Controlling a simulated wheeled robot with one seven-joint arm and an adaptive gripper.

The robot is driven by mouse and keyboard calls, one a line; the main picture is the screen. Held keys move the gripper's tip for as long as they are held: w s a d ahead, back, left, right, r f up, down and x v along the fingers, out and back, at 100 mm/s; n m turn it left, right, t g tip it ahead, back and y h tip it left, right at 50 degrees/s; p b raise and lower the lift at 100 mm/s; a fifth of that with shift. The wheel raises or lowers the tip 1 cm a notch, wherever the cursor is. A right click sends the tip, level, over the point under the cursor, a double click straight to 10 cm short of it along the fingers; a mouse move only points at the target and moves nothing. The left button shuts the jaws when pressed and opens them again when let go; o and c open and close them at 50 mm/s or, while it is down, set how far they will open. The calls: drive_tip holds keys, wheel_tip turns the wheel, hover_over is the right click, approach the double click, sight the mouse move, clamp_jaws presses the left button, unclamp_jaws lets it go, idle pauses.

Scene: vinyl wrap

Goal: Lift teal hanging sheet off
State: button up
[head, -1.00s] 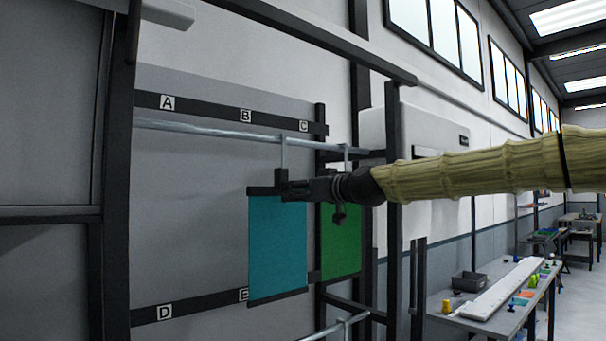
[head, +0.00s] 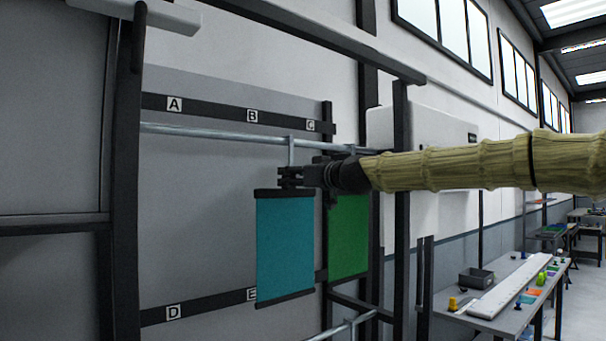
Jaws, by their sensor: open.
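The teal sheet (head: 285,245) hangs upright with a dark bar along its top and another along its bottom. It hangs below the upper metal rail (head: 215,135), under a thin grey hanger (head: 291,150). My gripper (head: 286,177) is open at the hanger, just above the sheet's top bar. The fingers cover the lower end of the hanger, so I cannot tell whether they touch it. A green sheet (head: 349,235) hangs just right of and behind the teal one, its top partly hidden by my wrist.
A grey backboard (head: 200,225) has dark strips lettered A, B, C above and D, E below. Dark frame posts (head: 401,210) stand right of the sheets.

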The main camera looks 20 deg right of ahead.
drive_tip(key=shift+p+x, duration=0.6)
drive_tip(key=shift+x, duration=1.3)
clamp_jaws()
drive_tip(key=shift+r, duration=0.1)
drive_tip(key=shift+r+p, duration=0.55)
drive_tip(key=shift+r, duration=0.45)
